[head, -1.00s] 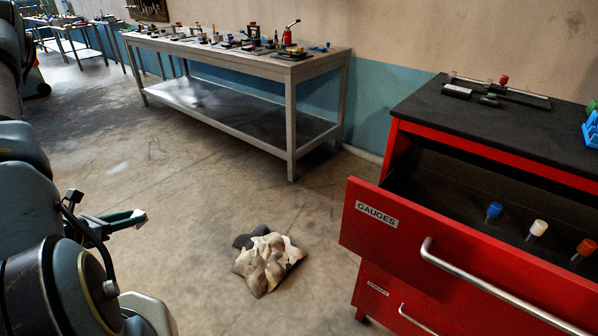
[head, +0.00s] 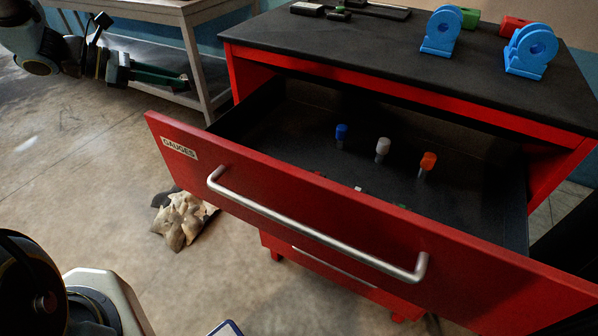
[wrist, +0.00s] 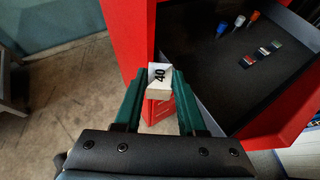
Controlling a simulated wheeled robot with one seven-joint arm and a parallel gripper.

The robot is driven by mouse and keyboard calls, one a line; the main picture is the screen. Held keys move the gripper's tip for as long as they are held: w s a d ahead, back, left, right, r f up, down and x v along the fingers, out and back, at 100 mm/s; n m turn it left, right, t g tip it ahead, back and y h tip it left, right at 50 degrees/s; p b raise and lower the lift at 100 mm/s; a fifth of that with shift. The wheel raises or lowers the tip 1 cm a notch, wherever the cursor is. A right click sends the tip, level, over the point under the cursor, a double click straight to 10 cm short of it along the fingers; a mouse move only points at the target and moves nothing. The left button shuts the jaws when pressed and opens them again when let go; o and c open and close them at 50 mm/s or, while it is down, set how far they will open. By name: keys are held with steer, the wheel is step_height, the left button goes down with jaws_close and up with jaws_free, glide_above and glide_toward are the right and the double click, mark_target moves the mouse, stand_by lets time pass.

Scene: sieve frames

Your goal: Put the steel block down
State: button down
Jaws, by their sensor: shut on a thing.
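The steel block (wrist: 158,78) is a small pale block marked 40, seen in the wrist view between my two green fingertips. My gripper (head: 180,80) is shut on it. In the head view the gripper is at the upper left, left of the open drawer, and the block is too small to make out. The wrist view also shows the gripper (wrist: 158,88) outside the drawer's red wall, with the drawer interior to the right.
The open GAUGES drawer (head: 290,215) holds blue (head: 341,132), white (head: 382,148) and orange (head: 427,162) plugs and small blocks (wrist: 262,51). Blue stands (head: 531,50) are on the cabinet top (head: 400,60). A crumpled cloth (head: 183,220) lies on the floor.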

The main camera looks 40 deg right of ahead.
steer(key=s+d+r+m+g+y+b, duration=0.2)
steer(key=s+d+r+m+g+y, duration=0.35)
steer(key=s, duration=0.75)
steer(key=s+d+r+m+g+y+b, duration=0.25)
steer(key=s+d+r+m, duration=0.35)
steer(key=s+d+r, duration=0.6)
steer(key=p, duration=0.4)
glide_above(306, 164)
step_height(306, 164, down, 26)
steer(key=shift+r, duration=0.1)
steer(key=shift+f+p, duration=0.35)
steer(key=shift+f, duration=2.1)
steer(key=shift+f, duration=0.15)
steer(key=c, duration=0.5)
jaws_free()
